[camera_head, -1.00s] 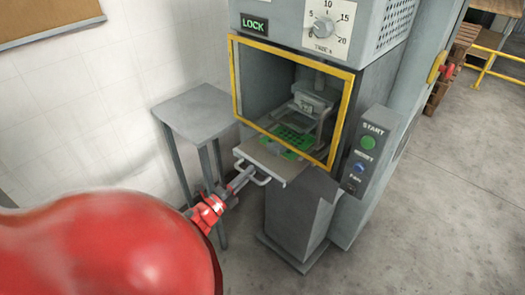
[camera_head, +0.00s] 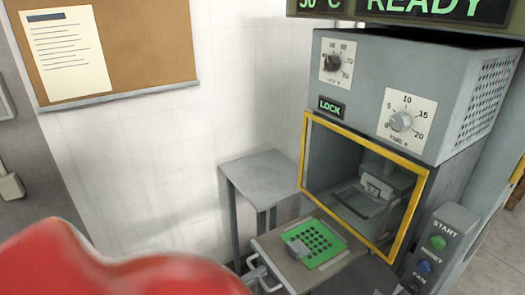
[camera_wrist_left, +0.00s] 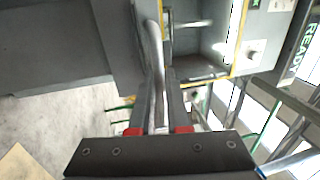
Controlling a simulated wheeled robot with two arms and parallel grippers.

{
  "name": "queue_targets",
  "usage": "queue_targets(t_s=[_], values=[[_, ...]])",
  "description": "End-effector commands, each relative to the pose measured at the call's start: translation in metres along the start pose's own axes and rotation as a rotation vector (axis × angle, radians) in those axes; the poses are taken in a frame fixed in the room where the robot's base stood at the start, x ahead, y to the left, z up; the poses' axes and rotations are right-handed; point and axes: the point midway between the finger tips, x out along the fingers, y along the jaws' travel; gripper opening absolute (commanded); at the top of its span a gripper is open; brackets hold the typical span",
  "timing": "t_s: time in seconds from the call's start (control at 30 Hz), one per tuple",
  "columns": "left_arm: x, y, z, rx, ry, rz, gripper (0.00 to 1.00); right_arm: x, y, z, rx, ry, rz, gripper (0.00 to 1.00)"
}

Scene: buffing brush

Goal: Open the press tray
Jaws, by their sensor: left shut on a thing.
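The press tray (camera_head: 270,245) is a flat grey-beige plate that sticks out of the front of the press. A green perforated board (camera_head: 318,246) with a small grey block lies on it. The tray's pale handle (camera_head: 256,276) is at its front left edge, near the bottom of the head view. My left gripper (camera_wrist_left: 157,82) is shut on the handle bar (camera_wrist_left: 153,42), which runs between its red-marked fingers in the left wrist view. In the head view my red arm covers the lower left and the fingers are hardly visible. My right gripper is not in view.
The press chamber (camera_head: 345,195) is open inside a yellow frame (camera_head: 413,205). A small grey table (camera_head: 262,177) stands left of the press. A control box (camera_head: 437,250) with buttons is at the right. A cork board (camera_head: 145,50) hangs on the wall.

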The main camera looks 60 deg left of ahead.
Motion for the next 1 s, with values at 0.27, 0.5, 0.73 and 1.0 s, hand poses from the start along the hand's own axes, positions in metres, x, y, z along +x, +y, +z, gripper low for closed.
queue_targets(t_s=[0.27,0.5,0.73,1.0], values=[[0.0,0.0,0.001,0.0,-0.002,0.0,0.0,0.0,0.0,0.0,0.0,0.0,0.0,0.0],[0.0,0.0,0.001,0.0,-0.002,0.0,0.45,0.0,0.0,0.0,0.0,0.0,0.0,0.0],[-0.001,0.0,0.001,0.0,-0.002,0.0,0.45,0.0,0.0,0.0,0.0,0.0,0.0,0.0],[-0.036,0.004,0.002,0.0,-0.007,0.004,0.45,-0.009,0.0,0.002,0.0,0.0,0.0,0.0]])
